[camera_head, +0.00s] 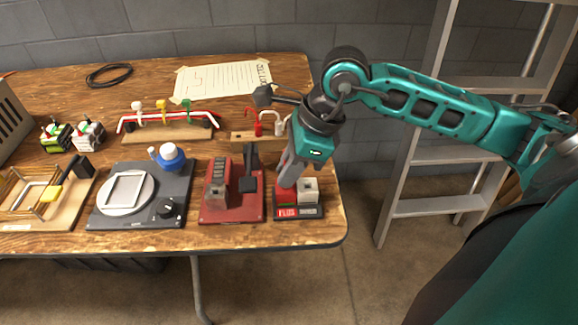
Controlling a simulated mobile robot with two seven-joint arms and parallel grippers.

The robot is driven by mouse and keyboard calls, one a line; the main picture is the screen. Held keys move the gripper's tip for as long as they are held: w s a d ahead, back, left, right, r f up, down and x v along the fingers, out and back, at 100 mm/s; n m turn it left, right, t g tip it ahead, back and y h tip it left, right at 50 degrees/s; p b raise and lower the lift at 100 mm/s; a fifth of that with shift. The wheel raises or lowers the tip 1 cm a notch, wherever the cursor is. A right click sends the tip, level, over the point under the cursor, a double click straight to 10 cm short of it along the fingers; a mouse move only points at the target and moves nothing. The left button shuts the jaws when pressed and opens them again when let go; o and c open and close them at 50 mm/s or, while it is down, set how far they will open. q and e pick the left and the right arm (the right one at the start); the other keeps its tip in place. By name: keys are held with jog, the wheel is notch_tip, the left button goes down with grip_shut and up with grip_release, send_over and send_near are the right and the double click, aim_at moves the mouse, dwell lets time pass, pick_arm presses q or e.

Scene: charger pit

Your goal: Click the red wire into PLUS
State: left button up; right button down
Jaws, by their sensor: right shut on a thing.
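A small dark box with a red PLUS label (286,212) sits at the table's front right. It carries a red terminal block (284,184) and a white block (308,190) side by side. My right gripper (287,178) points down at the red block and appears shut on it. The fingers hide part of the red block, so the exact contact is unclear. A red wire (257,127) shows on a wooden holder (243,136) behind, left of my gripper, with a white wire (277,121) beside it. My left gripper is not in view.
A red base with a black lever (231,212) stands just left of the PLUS box. Paper (222,80) lies behind; a ladder (420,150) stands at right.

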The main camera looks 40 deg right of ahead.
jog(key=c, duration=1)
grip_release()
jog(key=shift+r+p, duration=2.25)
jog(key=shift+r, duration=1.3)
